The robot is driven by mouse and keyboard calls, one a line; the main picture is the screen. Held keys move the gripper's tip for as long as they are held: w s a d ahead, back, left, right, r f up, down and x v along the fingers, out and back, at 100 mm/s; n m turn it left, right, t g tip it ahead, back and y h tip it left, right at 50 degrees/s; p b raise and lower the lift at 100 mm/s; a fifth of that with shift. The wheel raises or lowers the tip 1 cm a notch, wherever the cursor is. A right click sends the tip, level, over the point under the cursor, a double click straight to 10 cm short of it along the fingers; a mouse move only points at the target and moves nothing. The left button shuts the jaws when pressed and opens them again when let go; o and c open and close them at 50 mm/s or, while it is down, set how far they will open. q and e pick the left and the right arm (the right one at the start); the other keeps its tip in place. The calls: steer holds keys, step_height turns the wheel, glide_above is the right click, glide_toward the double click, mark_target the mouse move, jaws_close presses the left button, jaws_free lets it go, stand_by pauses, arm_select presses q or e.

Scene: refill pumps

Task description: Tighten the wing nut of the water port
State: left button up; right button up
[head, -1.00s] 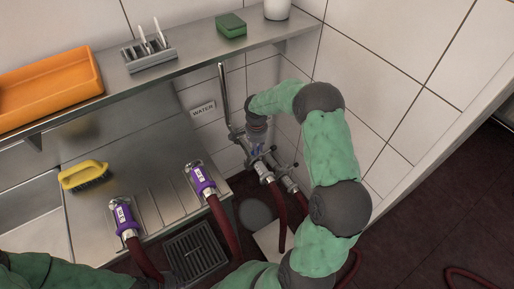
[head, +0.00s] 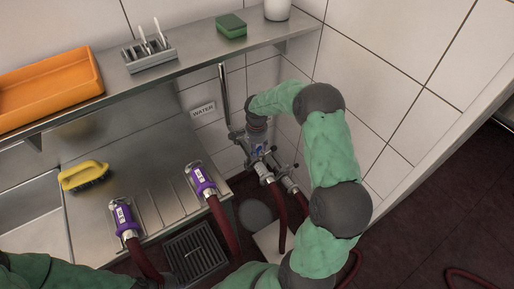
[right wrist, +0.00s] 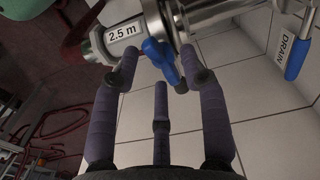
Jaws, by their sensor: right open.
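The blue wing nut (right wrist: 163,60) sits on the metal clamp of the water port, in the upper middle of the right wrist view. My right gripper (right wrist: 160,66) is open, with its fingers on either side of the nut and one below it. The fingertips are very close to the nut; I cannot tell whether they touch it. In the head view the right gripper (head: 258,142) reaches down at the port fittings (head: 264,170) by the wall and largely hides the nut. A hose labelled 2.5 m (right wrist: 123,34) joins at the clamp. My left gripper does not show.
A blue handle marked DRAIN (right wrist: 298,52) is right of the nut. A WATER sign (head: 203,108) is on the wall. Two purple-collared hose ends (head: 201,180) (head: 124,216) rest at the steel counter's edge. A shelf (head: 190,62) runs above, with a tiled wall on the right.

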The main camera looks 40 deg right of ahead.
step_height(320, 180, up, 12)
stand_by(0.6)
stand_by(0.5)
